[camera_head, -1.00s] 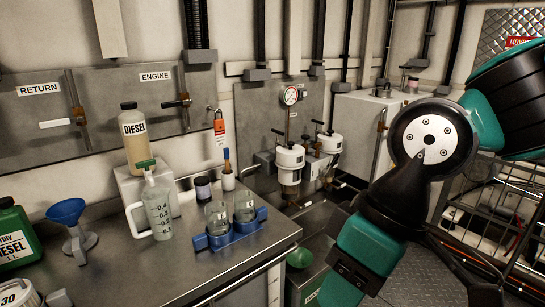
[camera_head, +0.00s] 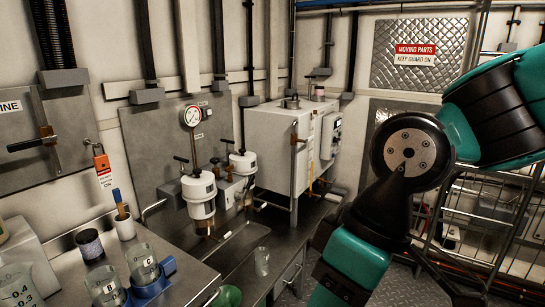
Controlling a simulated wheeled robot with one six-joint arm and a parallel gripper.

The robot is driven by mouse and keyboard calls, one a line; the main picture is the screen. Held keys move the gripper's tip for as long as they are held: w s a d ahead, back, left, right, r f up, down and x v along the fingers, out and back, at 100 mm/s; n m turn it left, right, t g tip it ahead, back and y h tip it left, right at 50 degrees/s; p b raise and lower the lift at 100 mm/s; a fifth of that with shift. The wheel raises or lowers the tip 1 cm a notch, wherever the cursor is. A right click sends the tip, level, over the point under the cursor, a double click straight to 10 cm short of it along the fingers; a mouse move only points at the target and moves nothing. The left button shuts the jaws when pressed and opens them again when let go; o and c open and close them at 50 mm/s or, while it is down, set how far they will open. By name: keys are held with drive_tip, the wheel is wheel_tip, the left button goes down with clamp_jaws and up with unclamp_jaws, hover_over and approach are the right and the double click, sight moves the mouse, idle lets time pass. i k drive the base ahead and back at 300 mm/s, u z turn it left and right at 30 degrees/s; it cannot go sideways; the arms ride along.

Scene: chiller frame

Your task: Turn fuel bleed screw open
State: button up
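The fuel filter assembly is on the back wall, left of centre. It has two white filter bowls, a nearer one (camera_head: 199,190) and a farther one (camera_head: 243,163), each with a dark T-handle above it. A round pressure gauge (camera_head: 192,116) stands above them on a thin pipe. A small dark knob (camera_head: 214,161) shows between the bowls. I cannot tell which small part is the fuel bleed screw. My arm's teal and black links fill the right side, well apart from the filters. My gripper is not in view.
A grey box tank (camera_head: 272,150) stands right of the filters. A clear beaker (camera_head: 262,261) stands below them. Jars and a blue holder (camera_head: 150,285) sit on the bench at lower left. A red tag (camera_head: 102,162) hangs on the wall. A wire guard is at right.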

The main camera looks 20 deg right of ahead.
sight(228, 169)
drive_tip(key=z, duration=0.1)
drive_tip(key=i, duration=1.4)
drive_tip(key=u, duration=0.7)
